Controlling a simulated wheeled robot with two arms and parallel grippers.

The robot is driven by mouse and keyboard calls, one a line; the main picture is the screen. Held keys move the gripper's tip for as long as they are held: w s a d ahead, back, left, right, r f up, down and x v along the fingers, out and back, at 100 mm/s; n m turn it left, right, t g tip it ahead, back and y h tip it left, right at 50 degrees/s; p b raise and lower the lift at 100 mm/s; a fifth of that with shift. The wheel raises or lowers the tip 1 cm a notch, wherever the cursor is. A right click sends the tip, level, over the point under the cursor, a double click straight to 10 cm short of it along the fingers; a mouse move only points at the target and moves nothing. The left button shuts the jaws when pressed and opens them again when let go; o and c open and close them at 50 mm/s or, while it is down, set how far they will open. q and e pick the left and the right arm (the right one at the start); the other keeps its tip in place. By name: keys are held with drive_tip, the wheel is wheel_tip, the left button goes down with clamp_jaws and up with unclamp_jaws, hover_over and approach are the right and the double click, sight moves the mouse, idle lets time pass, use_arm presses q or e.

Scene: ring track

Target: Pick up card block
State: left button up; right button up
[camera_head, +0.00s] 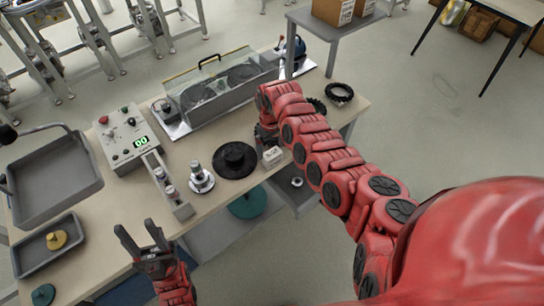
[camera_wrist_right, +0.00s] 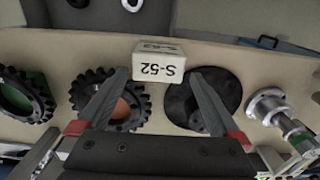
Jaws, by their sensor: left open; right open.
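The card block is a small white block (camera_head: 272,156) on the table's front part, beside a black disc. In the right wrist view the block (camera_wrist_right: 157,70) shows the label S-52, upside down. My right gripper (camera_wrist_right: 158,84) is open, its two fingers spread on either side of the block's lower part in the picture; I cannot tell whether they touch it. In the head view my right arm hides most of that gripper. My left gripper (camera_head: 136,230) is open and empty, at the table's front edge, far left of the block.
A black disc (camera_head: 235,160) and a silver flanged part (camera_head: 201,178) stand left of the block. Black toothed rings, one of them (camera_wrist_right: 30,95) around a green part, lie close by. A clear-lidded machine (camera_head: 222,85) stands behind. Grey trays (camera_head: 50,205) are at the left.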

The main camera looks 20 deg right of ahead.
sight(272, 153)
drive_tip(key=shift+s+f, duration=0.1)
drive_tip(key=shift+f, duration=0.15)
drive_tip(key=shift+d+f, duration=0.2)
drive_tip(key=shift+f, duration=2.05)
drive_tip(key=shift+c, duration=0.3)
drive_tip(key=c, duration=1.1)
drive_tip(key=shift+r, duration=0.2)
